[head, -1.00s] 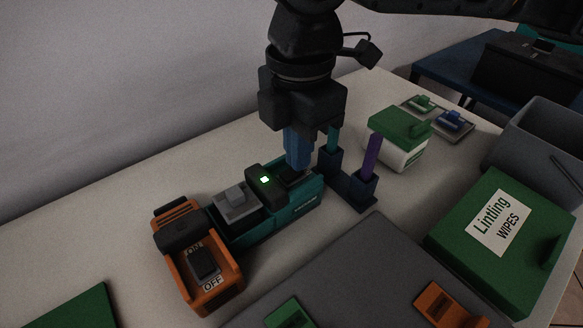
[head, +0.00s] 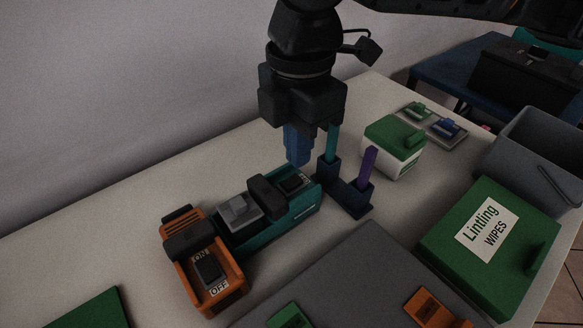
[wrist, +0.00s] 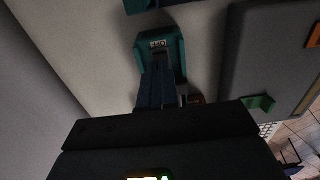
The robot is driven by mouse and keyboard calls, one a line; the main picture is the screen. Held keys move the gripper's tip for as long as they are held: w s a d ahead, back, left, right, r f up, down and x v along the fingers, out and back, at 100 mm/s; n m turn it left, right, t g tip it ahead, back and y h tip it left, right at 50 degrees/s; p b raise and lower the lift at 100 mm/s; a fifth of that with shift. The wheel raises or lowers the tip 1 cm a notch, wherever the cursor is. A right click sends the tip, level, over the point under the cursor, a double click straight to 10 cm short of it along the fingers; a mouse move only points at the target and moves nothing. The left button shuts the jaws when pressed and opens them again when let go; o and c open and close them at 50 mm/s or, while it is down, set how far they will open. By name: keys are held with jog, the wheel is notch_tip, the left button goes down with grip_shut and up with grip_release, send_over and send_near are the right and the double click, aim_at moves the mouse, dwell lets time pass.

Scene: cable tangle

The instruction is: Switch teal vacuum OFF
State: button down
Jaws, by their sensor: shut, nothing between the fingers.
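The teal vacuum (head: 295,211) lies on the pale table, with a grey block and a dark raised housing on top. Its dark switch (head: 291,184) is at the right end, and no green light shows on the housing. In the wrist view the vacuum's teal end (wrist: 177,44) carries a label that seems to read OFF. My gripper (head: 298,161) has blue fingers, pointing down, shut and empty. It is just above and behind the switch, apparently clear of it. In the wrist view the fingers (wrist: 160,82) hide part of the vacuum's end.
An orange unit (head: 207,280) with an ON/OFF switch stands close to the vacuum's left. A dark blue stand (head: 345,190) with teal and purple upright sticks is close at right. A green-lidded box (head: 393,145), a wipes box (head: 490,245) and a grey mat (head: 350,275) lie farther right.

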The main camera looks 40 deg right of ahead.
aim_at(298, 177)
jog(key=shift+r+p, duration=1.6)
jog(key=shift+r, duration=0.3)
jog(key=shift+r, duration=0.1)
